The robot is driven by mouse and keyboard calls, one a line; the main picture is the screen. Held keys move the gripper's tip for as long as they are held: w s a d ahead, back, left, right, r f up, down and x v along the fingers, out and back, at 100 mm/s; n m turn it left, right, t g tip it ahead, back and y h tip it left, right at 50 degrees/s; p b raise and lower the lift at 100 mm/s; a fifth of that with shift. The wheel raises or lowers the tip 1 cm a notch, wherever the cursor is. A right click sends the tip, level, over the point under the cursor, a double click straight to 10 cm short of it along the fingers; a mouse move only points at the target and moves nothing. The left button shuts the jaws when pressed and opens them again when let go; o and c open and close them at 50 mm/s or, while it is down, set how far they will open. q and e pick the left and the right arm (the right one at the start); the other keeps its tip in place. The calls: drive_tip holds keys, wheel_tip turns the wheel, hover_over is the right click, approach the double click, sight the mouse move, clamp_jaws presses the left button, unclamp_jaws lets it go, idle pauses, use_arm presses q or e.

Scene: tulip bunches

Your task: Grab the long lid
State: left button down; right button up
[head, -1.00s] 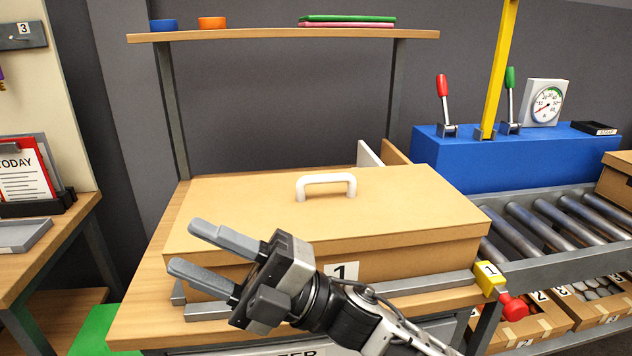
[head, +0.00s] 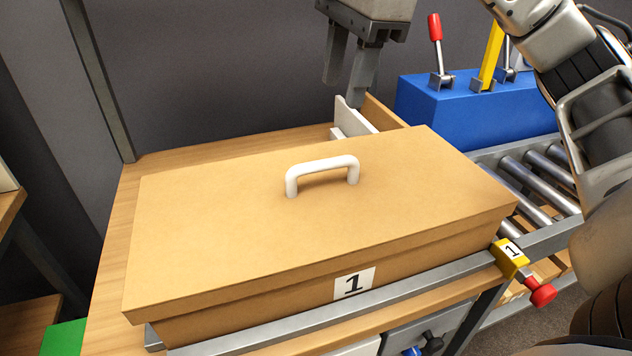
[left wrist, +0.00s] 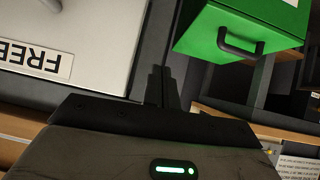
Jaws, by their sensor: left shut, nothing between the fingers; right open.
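The long lid (head: 220,215) is tan with a white arched handle (head: 322,168) in its middle. It lies on the long tan box (head: 290,307) marked "1", on the wooden table. My right gripper (head: 347,82) is open and empty, fingers pointing down, at the top of the head view. In the picture it is above the handle and a little right of it, apart from the lid. My left gripper is outside the head view. In the left wrist view its dark fingers (left wrist: 161,88) are shut and empty.
A metal rail (head: 330,318) with a yellow "1" clip and red knob (head: 541,292) runs before the box. A blue block (head: 440,105) with levers and a roller conveyor (head: 540,180) stand to the right. The left wrist view shows a green drawer (left wrist: 250,25) and a "FREE..." panel (left wrist: 75,35).

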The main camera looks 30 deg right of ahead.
drive_tip(key=b, duration=0.3)
approach(325, 160)
drive_tip(key=f, duration=0.5)
drive_tip(key=shift+a, duration=0.4)
drive_tip(key=shift+w+a+f, duration=0.1)
drive_tip(key=shift+w+f, duration=0.15)
drive_tip(key=shift+f, duration=0.75)
drive_tip(key=shift+w+f, duration=0.25)
drive_tip(key=shift+f, duration=0.75)
drive_tip(key=shift+w+a+f, duration=0.1)
drive_tip(key=shift+w+f, duration=0.2)
drive_tip(key=shift+f, duration=0.65)
drive_tip(key=shift+d, duration=0.1)
clamp_jaws()
